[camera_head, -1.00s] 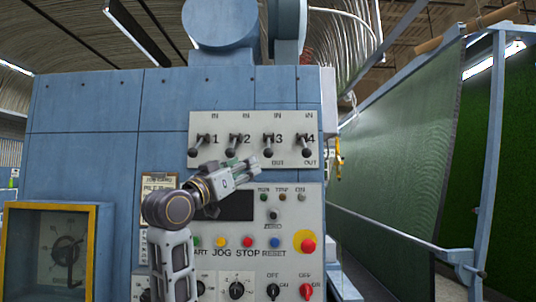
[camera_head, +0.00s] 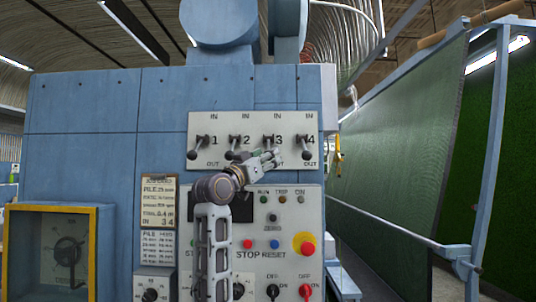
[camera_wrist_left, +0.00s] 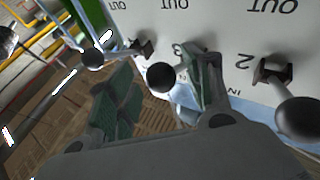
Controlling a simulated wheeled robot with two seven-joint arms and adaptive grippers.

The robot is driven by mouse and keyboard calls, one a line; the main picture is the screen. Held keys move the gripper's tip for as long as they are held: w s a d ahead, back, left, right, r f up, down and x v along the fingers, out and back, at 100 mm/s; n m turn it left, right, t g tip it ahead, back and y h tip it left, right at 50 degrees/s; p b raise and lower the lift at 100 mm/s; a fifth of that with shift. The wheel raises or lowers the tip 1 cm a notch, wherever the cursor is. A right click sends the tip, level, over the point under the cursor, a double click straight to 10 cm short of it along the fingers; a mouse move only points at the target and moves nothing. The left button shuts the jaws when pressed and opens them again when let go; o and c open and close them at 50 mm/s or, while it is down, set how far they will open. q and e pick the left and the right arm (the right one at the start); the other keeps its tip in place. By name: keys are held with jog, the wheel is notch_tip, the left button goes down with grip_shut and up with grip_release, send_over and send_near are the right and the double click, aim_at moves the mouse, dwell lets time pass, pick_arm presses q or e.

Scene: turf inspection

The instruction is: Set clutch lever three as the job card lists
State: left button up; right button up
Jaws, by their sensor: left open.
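Clutch lever three (camera_head: 268,141) is on the white lever panel (camera_head: 222,120), which is marked IN above and OUT below. My left gripper (camera_head: 268,160) is in front of its lower end and hides its knob in the head view. In the left wrist view the black knob of lever three (camera_wrist_left: 160,77) sits between my open fingers, with no clear contact. Levers one (camera_head: 198,147), two (camera_head: 236,147) and four (camera_head: 307,147) hang down towards OUT. The job card (camera_head: 159,201) hangs left of the controls; its last line seems to read IN 3 4. My right gripper is out of view.
The knobs of lever two (camera_wrist_left: 298,118) and lever four (camera_wrist_left: 92,58) stand close on either side of my fingers. Below are buttons and a red stop button (camera_head: 307,248) on a yellow ring. A green turf sheet (camera_head: 400,145) hangs at the right.

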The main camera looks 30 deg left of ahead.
pick_arm(q)
jog(key=shift+w+r, duration=0.25)
jog(key=shift+w, duration=0.35)
grip_shut()
